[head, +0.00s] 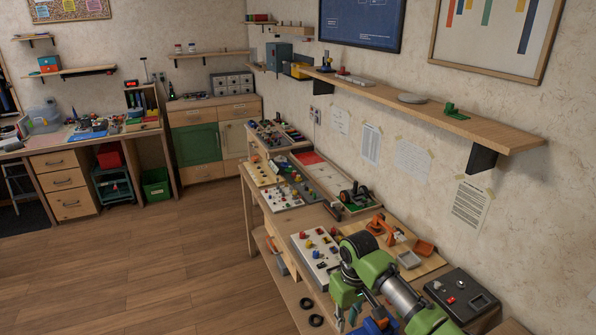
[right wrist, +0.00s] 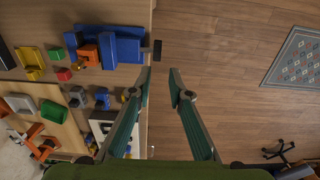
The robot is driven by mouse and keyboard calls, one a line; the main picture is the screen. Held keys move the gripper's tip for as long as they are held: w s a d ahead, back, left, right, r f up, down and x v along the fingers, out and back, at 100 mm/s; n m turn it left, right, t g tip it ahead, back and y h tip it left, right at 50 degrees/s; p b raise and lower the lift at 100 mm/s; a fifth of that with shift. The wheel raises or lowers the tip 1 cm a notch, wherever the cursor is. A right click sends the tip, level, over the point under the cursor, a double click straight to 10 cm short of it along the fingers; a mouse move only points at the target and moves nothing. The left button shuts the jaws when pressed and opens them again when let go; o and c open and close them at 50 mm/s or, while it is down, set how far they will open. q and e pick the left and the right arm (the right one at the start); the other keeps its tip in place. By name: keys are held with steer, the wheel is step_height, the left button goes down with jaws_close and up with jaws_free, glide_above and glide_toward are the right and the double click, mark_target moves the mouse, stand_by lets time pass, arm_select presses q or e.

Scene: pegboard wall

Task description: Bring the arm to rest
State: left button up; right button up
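My right arm (head: 395,290) is green and grey and reaches over the near end of the workbench in the head view. My right gripper (head: 346,317) points down near the bench's front edge, partly hidden by the arm. In the right wrist view the right gripper (right wrist: 160,72) is open. Its two teal fingers stand apart with nothing between them, over the bench edge and the wooden floor. My left gripper is in neither view.
A blue fixture (right wrist: 108,46) lies near the fingertips. A wall shelf (head: 450,118) juts out above.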

steer(key=s+a+f+t+y, duration=0.1)
steer(key=s+a+f, duration=0.2)
steer(key=s, duration=0.5)
steer(key=s+a+f+y, duration=0.1)
steer(key=s+a+f, duration=0.15)
steer(key=s, duration=0.45)
steer(key=s+d+r+m+t+h, duration=0.1)
steer(key=s+d+r, duration=0.2)
steer(key=s+d, duration=0.35)
steer(key=s+d+r+m+t+h, duration=0.1)
steer(key=s+d+r, duration=0.15)
steer(key=s, duration=0.75)
step_height(320, 180, down, 30)
steer(key=s+g+b, duration=0.1)
steer(key=s+b, duration=0.1)
steer(key=b, duration=0.1)
steer(key=s+d+f+g+b, duration=0.1)
steer(key=s+d+f+b, duration=0.2)
steer(key=s+f, duration=1.4)
steer(key=shift+d+f, duration=0.2)
steer(key=shift+f, duration=0.6)
